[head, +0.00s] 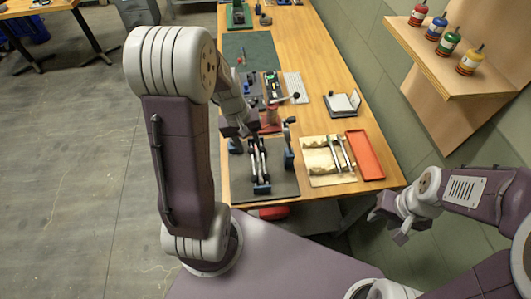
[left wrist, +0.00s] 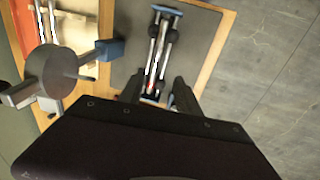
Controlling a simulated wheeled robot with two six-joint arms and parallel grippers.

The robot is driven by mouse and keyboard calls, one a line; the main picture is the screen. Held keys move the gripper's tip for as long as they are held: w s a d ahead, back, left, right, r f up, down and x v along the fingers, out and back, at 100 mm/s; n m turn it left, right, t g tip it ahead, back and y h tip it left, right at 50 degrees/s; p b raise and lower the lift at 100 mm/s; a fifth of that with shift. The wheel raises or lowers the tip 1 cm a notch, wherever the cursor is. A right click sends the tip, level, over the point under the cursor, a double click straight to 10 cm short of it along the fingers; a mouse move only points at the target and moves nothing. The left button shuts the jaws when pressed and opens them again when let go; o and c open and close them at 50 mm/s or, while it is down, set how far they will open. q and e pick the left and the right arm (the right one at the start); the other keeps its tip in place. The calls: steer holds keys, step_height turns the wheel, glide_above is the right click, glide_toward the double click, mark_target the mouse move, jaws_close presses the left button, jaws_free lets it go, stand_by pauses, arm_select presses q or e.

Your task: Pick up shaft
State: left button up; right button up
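A long silver and black shaft (left wrist: 158,50) appears to lie lengthwise in a cradle with a blue end piece (left wrist: 166,11), on a dark mat (left wrist: 202,30). In the head view the cradle's blue near end (head: 262,189) shows at the table's near end, with the shaft (head: 258,160) above it. My left gripper (left wrist: 158,92) is open, its dark fingers on either side of the shaft's line, with nothing clearly gripped. In the head view the left gripper (head: 257,131) is over the shaft's far end, partly hidden. My right gripper (head: 400,228) hangs off the table at the right; its fingers are unclear.
A blue-based upright fixture (head: 289,160) stands close right of the cradle; a grey round part (left wrist: 55,72) looms beside my left gripper. Right of it are wrenches (head: 335,155) on a cream mat and a red tray (head: 365,154). A wall shelf (head: 450,83) holds several coloured bottles.

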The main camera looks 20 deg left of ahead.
mark_target(258, 161)
arm_select(q)
steer(key=f, duration=0.3)
steer(key=w+d+f, duration=0.1)
steer(key=f, duration=0.2)
steer(key=d+f, duration=0.1)
steer(key=f, duration=0.2)
steer(key=shift+w+b, duration=0.15)
steer(key=shift+b, duration=0.2)
steer(key=shift+w+d+f, duration=0.1)
steer(key=shift+w+f, duration=0.05)
jaws_close()
